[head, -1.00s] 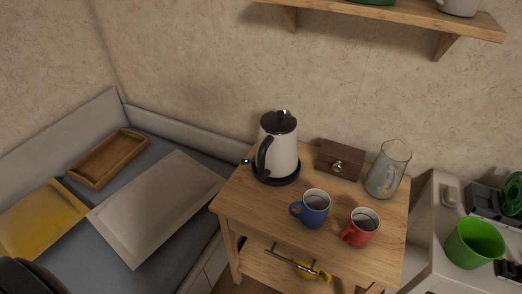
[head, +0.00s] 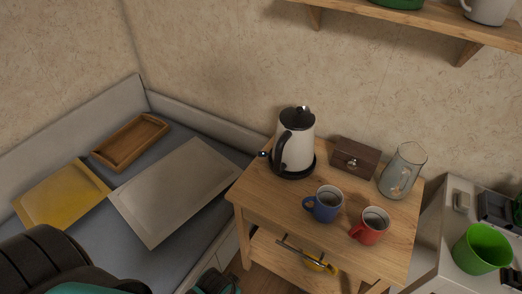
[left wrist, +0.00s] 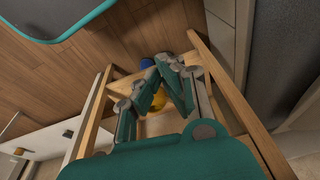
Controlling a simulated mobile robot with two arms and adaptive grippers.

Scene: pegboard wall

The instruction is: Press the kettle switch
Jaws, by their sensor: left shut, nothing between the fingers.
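The white kettle (head: 298,143) with a black handle and lid stands upright on its black round base (head: 293,175), at the back left of the small wooden table. A small dark knob with a bluish glint (head: 263,154) sticks out at the left of the base; it looks like the switch. My left gripper (left wrist: 165,72) is shut and empty in the left wrist view, in front of the wooden table frame. In the head view a teal and dark part of it shows at the bottom edge, low and left of the table. The kettle is not visible in the left wrist view.
A blue mug (head: 324,205), a red mug (head: 370,226), a brown box (head: 354,158) and a glass jug (head: 403,171) share the table (head: 262,198). A wall shelf (head: 430,27) hangs above. A bed with trays lies left. A green bucket (head: 481,250) stands right.

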